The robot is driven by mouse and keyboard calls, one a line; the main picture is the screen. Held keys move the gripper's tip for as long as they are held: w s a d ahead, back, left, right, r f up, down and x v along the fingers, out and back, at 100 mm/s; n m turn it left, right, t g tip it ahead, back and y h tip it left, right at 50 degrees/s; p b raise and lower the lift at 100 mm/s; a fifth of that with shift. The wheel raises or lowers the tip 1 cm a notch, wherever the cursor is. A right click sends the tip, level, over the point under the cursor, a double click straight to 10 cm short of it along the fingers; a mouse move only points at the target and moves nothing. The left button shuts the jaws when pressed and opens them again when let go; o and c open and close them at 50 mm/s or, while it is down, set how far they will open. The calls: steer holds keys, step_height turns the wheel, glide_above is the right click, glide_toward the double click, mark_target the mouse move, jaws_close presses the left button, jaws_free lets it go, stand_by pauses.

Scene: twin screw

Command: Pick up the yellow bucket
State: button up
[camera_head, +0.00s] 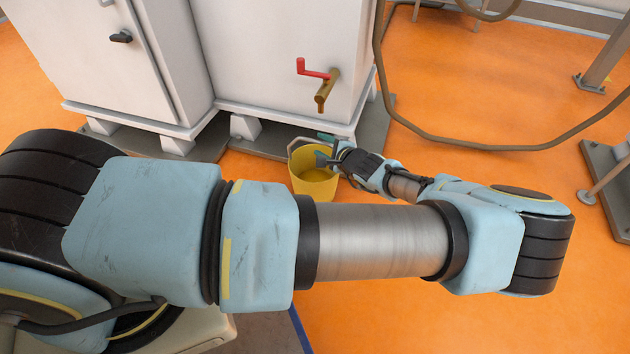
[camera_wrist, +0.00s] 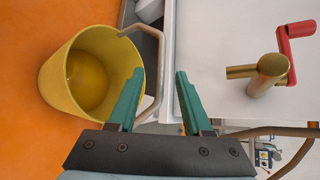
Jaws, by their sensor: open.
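The yellow bucket (camera_head: 316,184) stands upright on the orange floor below a brass tap. It also shows in the wrist view at the left (camera_wrist: 62,85), open and apparently empty. Its grey metal handle (camera_wrist: 159,60) is tilted out to the side of the rim. My gripper (camera_head: 323,148) is at the bucket's rim in the head view. In the wrist view its green fingers (camera_wrist: 160,75) are spread, with part of the handle appearing between them. I cannot tell whether either finger touches the handle. My arm covers part of the bucket's right side in the head view.
The brass tap (camera_head: 325,92) with a red lever (camera_head: 312,68) sticks out from a white cabinet (camera_head: 285,50) just behind the bucket. A brown hose (camera_head: 455,147) loops at the right. Orange floor (camera_head: 445,90) is clear inside the loop.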

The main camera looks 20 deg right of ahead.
mark_target(314, 141)
steer(key=b+x, duration=0.3)
steer(key=x, duration=0.4)
steer(key=shift+w+a+f, duration=0.1)
steer(key=shift+w+f, duration=0.05)
steer(key=shift+w, duration=0.05)
jaws_close()
stand_by(1.2)
